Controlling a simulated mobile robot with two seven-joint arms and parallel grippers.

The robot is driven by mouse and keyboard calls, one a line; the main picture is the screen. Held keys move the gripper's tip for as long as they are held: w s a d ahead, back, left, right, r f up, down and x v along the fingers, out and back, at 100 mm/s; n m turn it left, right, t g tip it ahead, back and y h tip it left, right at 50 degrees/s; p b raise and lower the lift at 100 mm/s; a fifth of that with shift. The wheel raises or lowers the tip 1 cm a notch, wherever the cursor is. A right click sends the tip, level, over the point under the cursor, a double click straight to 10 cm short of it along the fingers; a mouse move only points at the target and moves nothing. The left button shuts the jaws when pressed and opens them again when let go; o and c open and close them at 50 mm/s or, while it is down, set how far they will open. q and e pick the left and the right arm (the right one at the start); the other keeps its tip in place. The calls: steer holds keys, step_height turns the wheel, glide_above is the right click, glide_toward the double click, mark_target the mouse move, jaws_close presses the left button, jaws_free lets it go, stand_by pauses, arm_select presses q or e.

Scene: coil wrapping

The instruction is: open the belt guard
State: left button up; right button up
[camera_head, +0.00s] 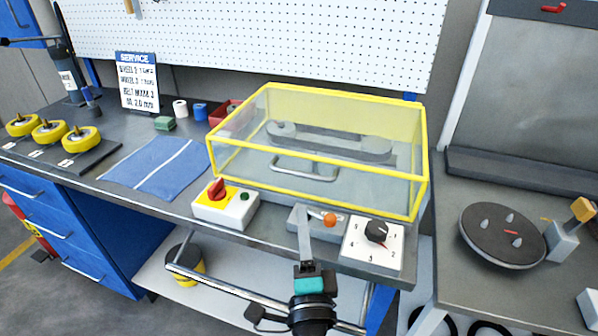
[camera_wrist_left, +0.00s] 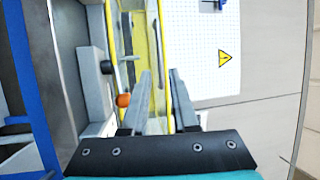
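The belt guard (camera_head: 318,155) is a clear box with yellow edges on the bench, and it is closed. A grey bar handle (camera_head: 305,172) shows at its front. Under the guard are a grey belt and pulleys (camera_head: 330,140). My left gripper (camera_head: 303,212) is in front of the guard, beside the orange knob (camera_head: 329,219). In the left wrist view its two fingers (camera_wrist_left: 160,75) are apart with nothing between them, pointing toward the guard's yellow edge (camera_wrist_left: 155,55). No contact with the handle shows. My right gripper is not in view.
A red switch with a green button (camera_head: 226,202) sits left of my gripper, and a dial box (camera_head: 373,242) sits right. A blue cloth (camera_head: 158,165) and yellow wheels (camera_head: 80,138) lie at left. A side table holds a dark round plate (camera_head: 503,234).

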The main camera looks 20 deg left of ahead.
mark_target(299, 172)
arm_select(q)
steer(key=p+x, duration=0.1)
steer(key=x, duration=1.1)
steer(key=shift+w, duration=0.1)
jaws_close()
steer(key=shift+f, duration=0.1)
stand_by(0.9)
